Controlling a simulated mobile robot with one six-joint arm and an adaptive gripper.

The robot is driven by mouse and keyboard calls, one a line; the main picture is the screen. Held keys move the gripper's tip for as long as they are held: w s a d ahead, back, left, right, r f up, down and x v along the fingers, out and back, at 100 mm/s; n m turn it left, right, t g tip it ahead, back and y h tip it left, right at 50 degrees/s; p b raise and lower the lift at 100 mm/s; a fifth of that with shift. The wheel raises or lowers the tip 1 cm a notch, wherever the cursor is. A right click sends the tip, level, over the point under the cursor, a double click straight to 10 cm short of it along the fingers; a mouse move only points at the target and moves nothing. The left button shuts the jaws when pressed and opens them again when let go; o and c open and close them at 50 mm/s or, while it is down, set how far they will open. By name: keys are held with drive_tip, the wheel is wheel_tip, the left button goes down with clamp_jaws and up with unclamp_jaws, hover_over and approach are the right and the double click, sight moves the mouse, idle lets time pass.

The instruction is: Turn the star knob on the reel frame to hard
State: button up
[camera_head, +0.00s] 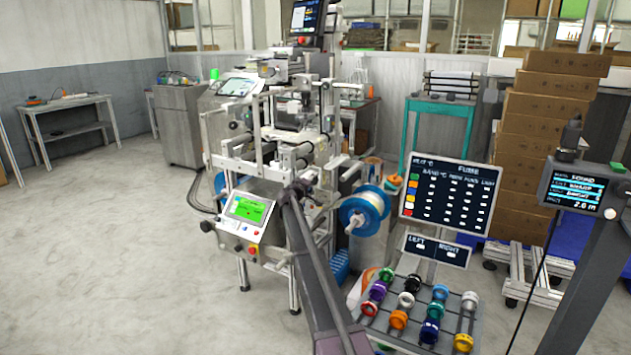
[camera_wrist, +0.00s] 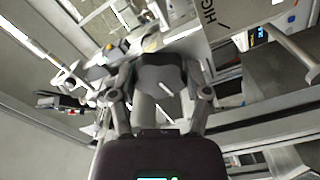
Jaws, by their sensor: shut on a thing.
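In the wrist view, my gripper (camera_wrist: 159,64) is shut on a dark grey knob (camera_wrist: 163,80), with one finger on each side of it. A short white line shows on the knob's face. The knob's outline is partly covered by the fingers, and I cannot read its setting. In the head view, the reel frame (camera_head: 327,125) is a tall metal machine with rollers. My arm reaches up to its front, and my gripper (camera_head: 299,187) is small there; the knob cannot be made out.
A plate (camera_wrist: 228,22) with large letters like "HIG" stands right of the knob in the wrist view. In the head view, a green-screen panel (camera_head: 248,210) is left of my arm, and a blue-rimmed reel (camera_head: 364,211) is right. Floor is clear at left.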

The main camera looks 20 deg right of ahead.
drive_tip(key=shift+s+a+m, duration=0.15)
drive_tip(key=shift+m, duration=0.15)
drive_tip(key=o, duration=1.1)
drive_tip(key=shift+f, duration=0.1)
drive_tip(key=shift+o, duration=0.3)
drive_tip(key=v, duration=1.1)
drive_tip(key=shift+s+a, duration=0.25)
drive_tip(key=shift+a, duration=0.05)
